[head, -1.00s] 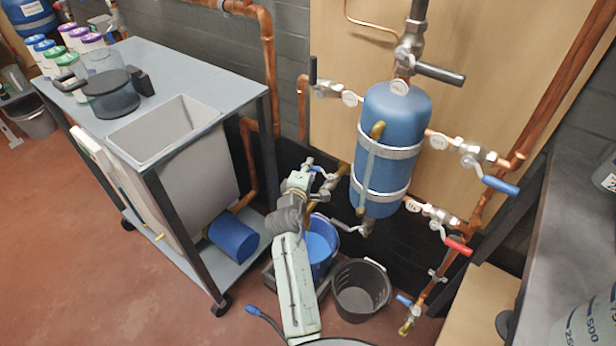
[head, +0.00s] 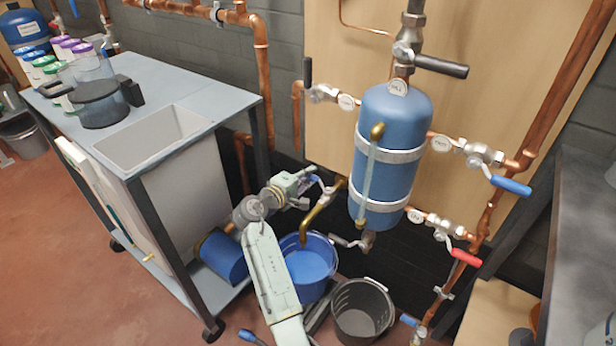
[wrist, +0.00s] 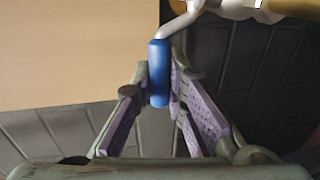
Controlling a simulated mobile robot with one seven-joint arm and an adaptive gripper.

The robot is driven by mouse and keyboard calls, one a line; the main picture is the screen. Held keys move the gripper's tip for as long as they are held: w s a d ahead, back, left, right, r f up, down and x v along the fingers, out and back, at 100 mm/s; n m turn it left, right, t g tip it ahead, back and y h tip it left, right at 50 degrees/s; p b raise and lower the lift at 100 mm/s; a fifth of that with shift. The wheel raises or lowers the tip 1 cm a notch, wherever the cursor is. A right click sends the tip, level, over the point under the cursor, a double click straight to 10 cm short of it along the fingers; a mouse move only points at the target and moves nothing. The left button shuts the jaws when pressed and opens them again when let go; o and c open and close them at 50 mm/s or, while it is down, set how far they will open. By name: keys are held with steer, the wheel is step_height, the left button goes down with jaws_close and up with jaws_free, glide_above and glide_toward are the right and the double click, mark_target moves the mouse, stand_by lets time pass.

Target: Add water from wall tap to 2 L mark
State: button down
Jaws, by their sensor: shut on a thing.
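The wall tap (head: 322,208) has a brass spout low on the wall, left of the blue cylinder. Its blue lever handle (wrist: 159,72) stands between my fingers in the wrist view. My gripper (head: 312,182) is shut on this handle; the purple finger pads lie on either side of it. A blue bucket (head: 331,246) stands under the spout, partly hidden by my arm. A flat blue surface shows inside it; I cannot tell whether it is water. No 2 L mark can be read, and no water stream is visible.
A black bucket (head: 362,309) stands right of the blue one. A blue cylinder (head: 392,150) with valves hangs above. The grey cart (head: 215,105) with a sink is at left, carrying a pot (head: 98,103). A dark worktop (head: 570,240) is at right.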

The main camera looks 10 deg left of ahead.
steer(key=shift+w+r, duration=0.1)
steer(key=c, duration=1.6)
jaws_free()
steer(key=v, duration=0.7)
steer(key=shift+s, duration=0.25)
steer(key=shift+a, duration=0.1)
